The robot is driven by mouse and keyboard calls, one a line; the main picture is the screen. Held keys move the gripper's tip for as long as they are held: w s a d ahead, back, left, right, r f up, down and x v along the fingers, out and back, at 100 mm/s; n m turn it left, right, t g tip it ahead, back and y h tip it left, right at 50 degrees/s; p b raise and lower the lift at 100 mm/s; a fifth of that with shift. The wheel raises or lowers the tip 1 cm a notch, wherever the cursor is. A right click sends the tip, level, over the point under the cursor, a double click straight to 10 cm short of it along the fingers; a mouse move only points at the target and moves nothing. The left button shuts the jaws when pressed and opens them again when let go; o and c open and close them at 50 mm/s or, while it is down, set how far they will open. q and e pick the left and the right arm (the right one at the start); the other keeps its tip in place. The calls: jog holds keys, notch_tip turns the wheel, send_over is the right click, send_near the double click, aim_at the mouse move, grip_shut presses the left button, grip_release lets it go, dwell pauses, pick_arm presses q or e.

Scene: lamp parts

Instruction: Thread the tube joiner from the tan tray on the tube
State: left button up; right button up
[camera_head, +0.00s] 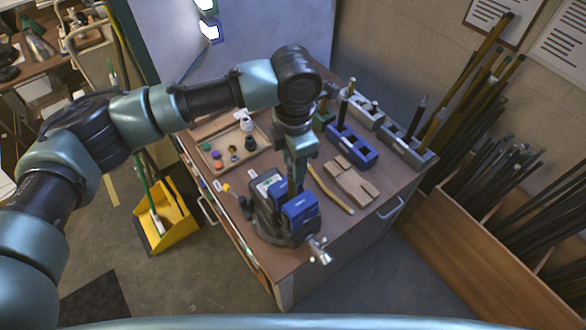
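The tan tray (227,141) lies on the brown workbench and holds several small parts: green, orange, purple, black and white ones. I cannot tell which is the tube joiner. My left gripper (297,174) points down over a dark vise with blue jaws (299,208), to the right of the tray. A thin dark upright piece shows between gripper and vise; I cannot tell if it is the tube or a finger. The fingertips are too small and dark to tell whether they are open or shut. My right gripper is not in view.
Behind the vise stand a blue block (352,148) and grey holders (406,147) with dark upright rods. A wooden piece (350,182) and a tan strip lie right of the vise. A wooden bin of long rods (490,250) stands right of the workbench (372,213).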

pick_arm(q)
jog(key=shift+w+n, duration=0.15)
jog(key=shift+n, duration=0.25)
jog(key=n, duration=0.5)
jog(key=shift+r+n, duration=0.15)
jog(key=shift+n, duration=0.15)
jog(key=n, duration=0.2)
jog(key=shift+n, duration=0.4)
jog(key=n, duration=0.4)
jog(key=shift+w+n, duration=0.1)
jog(key=shift+n, duration=0.2)
grip_shut()
jog(key=m, duration=0.5)
jog(key=shift+m, duration=1)
